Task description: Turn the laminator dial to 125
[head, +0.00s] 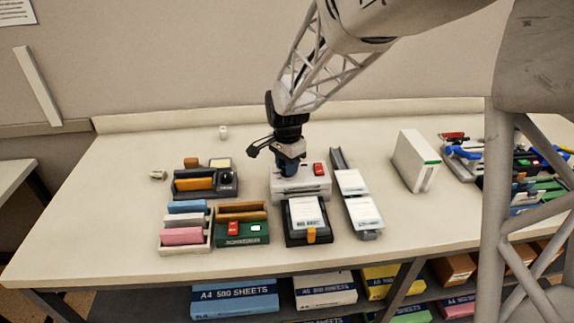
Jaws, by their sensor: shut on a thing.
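The laminator (312,189) looks like the pale grey-white box near the middle of the desk, with a red switch on its top right. My gripper (288,170) points down over the top left of this box. Its jaws are shut at the place where the dial seems to be. The dial itself is hidden by the jaws, and its scale and setting cannot be read from here.
A black tray with white cards (307,211) stands just in front, and a long grey rack with cards (350,184) is close on the right. A dark desk organiser (190,188) and a green box (256,238) are at left. A white upright case (412,160) stands further right.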

